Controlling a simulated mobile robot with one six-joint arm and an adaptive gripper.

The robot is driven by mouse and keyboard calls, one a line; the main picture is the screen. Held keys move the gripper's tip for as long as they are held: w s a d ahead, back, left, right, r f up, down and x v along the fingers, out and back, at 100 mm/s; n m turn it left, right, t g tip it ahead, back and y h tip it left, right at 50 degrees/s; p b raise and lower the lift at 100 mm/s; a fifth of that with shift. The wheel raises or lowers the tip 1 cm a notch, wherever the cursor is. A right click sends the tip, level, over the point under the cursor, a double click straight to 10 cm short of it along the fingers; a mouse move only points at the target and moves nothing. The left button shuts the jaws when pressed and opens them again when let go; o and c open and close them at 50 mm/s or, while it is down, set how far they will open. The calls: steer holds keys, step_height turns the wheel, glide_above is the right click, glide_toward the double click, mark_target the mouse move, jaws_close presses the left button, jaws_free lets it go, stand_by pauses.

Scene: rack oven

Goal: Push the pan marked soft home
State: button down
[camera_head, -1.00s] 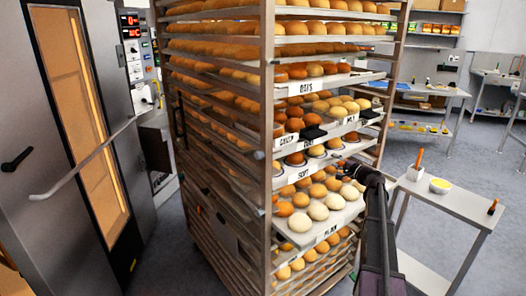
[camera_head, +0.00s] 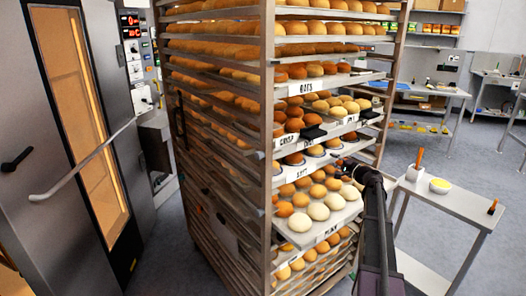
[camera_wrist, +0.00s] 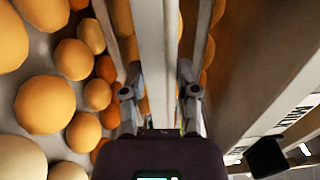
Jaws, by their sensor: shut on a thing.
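The pan marked soft (camera_head: 322,164) is in the rack, its labelled front rim at mid-height, with browned buns on it. My gripper (camera_head: 345,166) is at the right part of this rim in the head view. In the wrist view my gripper (camera_wrist: 158,92) is shut on a pale metal rim (camera_wrist: 155,45) running between its fingers. This rim appears to be the soft pan's; its label is hidden there. In the head view the arm covers the right end of the rim.
The pan below (camera_head: 325,233), with pale and brown buns, sticks out from the rack. A small side table (camera_head: 450,205) stands right; the oven door (camera_head: 60,150) is left.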

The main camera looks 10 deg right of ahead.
steer(key=shift+w+a, duration=0.2)
steer(key=shift+w, duration=0.35)
stand_by(0.5)
steer(key=shift+c, duration=1.4)
jaws_free()
steer(key=shift+r, duration=0.1)
steer(key=v, duration=1.9)
steer(key=shift+s+a, duration=0.1)
steer(key=shift+a, duration=0.05)
